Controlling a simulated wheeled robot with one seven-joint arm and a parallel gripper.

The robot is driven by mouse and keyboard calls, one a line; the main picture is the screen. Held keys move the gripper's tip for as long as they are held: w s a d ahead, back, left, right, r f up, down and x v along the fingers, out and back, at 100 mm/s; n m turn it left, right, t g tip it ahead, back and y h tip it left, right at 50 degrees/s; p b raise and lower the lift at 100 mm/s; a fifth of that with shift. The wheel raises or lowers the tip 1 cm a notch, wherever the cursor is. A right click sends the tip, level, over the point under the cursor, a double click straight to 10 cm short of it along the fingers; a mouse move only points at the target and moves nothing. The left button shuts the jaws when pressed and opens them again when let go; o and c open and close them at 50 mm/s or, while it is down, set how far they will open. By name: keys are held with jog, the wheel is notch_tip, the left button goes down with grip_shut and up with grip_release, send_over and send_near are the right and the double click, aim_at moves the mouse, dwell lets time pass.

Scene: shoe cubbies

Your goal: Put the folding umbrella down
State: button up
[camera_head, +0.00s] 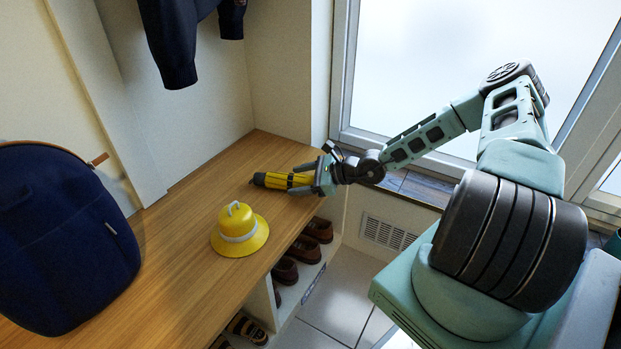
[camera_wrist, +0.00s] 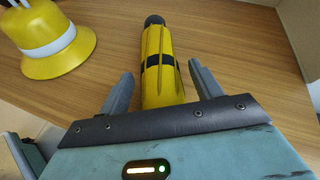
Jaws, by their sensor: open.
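The folding umbrella (camera_head: 276,180) is yellow with a black band and a dark end. It lies on the wooden bench top near the far end, its dark end pointing left in the head view. In the wrist view the umbrella (camera_wrist: 161,68) runs away from my gripper, between the fingers. My gripper (camera_head: 312,178) is at the umbrella's right end. In the wrist view my gripper (camera_wrist: 157,82) is open, with a gap on each side of the umbrella. The umbrella's near end is hidden by the gripper body.
A yellow hat (camera_head: 240,232) with a pale band sits on the bench (camera_head: 180,270), nearer than the umbrella. A navy backpack (camera_head: 62,238) stands at the left. Brown shoes (camera_head: 285,270) fill cubbies below. Dark clothing (camera_head: 170,40) hangs above. A window (camera_head: 440,60) is behind my arm.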

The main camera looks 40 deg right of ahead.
jog(key=p+v, duration=0.3)
jog(key=v, duration=0.8)
jog(key=s+a+r+n+g, duration=0.2)
jog(key=a+r+n+g, duration=0.2)
jog(key=a+n, duration=0.3)
jog(key=s+a+r+n+g, duration=0.25)
jog(key=a+n+g, duration=0.2)
jog(key=a, duration=0.45)
jog(key=s+a+r+n+g, duration=0.2)
jog(key=a+r+n+g, duration=0.2)
jog(key=a+n, duration=0.4)
jog(key=s+a+r+n+t+h, duration=0.1)
jog(key=s+a+r+n+h, duration=0.3)
jog(key=s+n, duration=0.3)
jog(key=s+a+r+n+h, duration=0.3)
jog(key=s+a+r+n, duration=0.3)
jog(key=s, duration=0.3)
jog(key=shift+r+n+t+h, duration=0.35)
jog(key=shift+r+n+h, duration=0.1)
jog(key=shift+n, duration=0.2)
jog(key=shift+s+a+r, duration=0.1)
notch_tip(320, 180, up, 28)
jog(key=p, duration=2.8)
